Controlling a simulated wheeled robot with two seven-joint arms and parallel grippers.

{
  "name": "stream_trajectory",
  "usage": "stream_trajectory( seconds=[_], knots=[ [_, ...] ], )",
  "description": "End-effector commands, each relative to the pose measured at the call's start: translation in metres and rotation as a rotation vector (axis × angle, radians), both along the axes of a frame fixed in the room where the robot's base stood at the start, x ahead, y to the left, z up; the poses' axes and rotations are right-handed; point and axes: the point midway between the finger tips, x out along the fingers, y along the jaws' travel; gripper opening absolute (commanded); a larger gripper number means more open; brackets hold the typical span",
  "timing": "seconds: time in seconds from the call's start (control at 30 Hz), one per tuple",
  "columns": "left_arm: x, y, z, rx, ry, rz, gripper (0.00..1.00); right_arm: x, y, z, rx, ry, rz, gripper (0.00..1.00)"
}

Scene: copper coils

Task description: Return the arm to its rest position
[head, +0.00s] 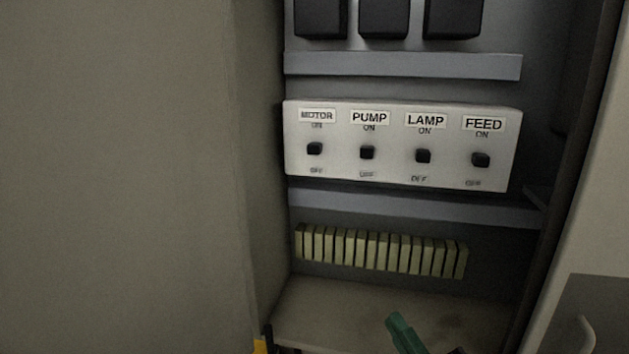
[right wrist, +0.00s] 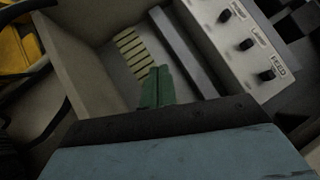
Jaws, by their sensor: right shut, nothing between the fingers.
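My right gripper (head: 403,335) shows as green fingers at the bottom of the head view, in front of the cabinet floor and below the switch panel. In the right wrist view its green fingers (right wrist: 157,87) are together with nothing between them. The white switch panel (head: 340,186) is apart from the gripper. Its black switches are labelled MOTOR (head: 315,148), PUMP (head: 367,152), LAMP (head: 423,156) and FEED (head: 481,160). I cannot tell which way each lever is set. My left gripper is not in view.
A pale terminal strip (head: 380,250) runs below the panel, between the grey rail (head: 410,206) and the cabinet floor (head: 330,305). The cabinet's left wall (head: 262,200) and right edge (head: 565,200) bound the opening. A yellow object (right wrist: 12,50) and dark cables lie outside at left.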

Motion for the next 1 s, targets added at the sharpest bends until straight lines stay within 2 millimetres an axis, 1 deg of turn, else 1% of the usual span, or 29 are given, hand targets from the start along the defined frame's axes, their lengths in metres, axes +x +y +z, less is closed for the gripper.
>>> stream_trajectory(
  seconds=[0.03,0.1,0.17,0.23,0.33,0.4,0.5,0.6,0.7,0.9,1.0],
  knots=[
    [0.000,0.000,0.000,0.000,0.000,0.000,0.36,-0.006,0.006,-0.017,-0.147,0.031,-0.004,0.00],
    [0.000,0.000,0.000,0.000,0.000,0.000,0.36,-0.015,0.012,-0.043,-0.374,0.072,0.001,0.00],
    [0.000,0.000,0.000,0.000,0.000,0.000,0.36,-0.024,0.014,-0.067,-0.566,0.110,0.013,0.00],
    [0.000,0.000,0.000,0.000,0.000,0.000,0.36,-0.037,0.012,-0.095,-0.787,0.154,0.041,0.00],
    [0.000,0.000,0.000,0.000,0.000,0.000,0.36,-0.060,0.000,-0.134,-1.094,0.223,0.106,0.00],
    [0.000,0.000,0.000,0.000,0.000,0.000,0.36,-0.079,-0.012,-0.158,-1.290,0.275,0.169,0.00],
    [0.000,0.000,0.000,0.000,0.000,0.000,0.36,-0.107,-0.031,-0.184,-1.514,0.343,0.273,0.00],
    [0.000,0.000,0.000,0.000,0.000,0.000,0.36,-0.133,-0.049,-0.202,-1.681,0.404,0.378,0.00],
    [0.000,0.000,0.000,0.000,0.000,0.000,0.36,-0.157,-0.066,-0.214,-1.809,0.457,0.486,0.00],
    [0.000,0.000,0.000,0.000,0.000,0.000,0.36,-0.206,-0.097,-0.228,-1.993,0.564,0.718,0.00],
    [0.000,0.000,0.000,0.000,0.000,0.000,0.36,-0.196,-0.094,-0.257,-1.984,0.562,0.720,0.00]
  ],
)
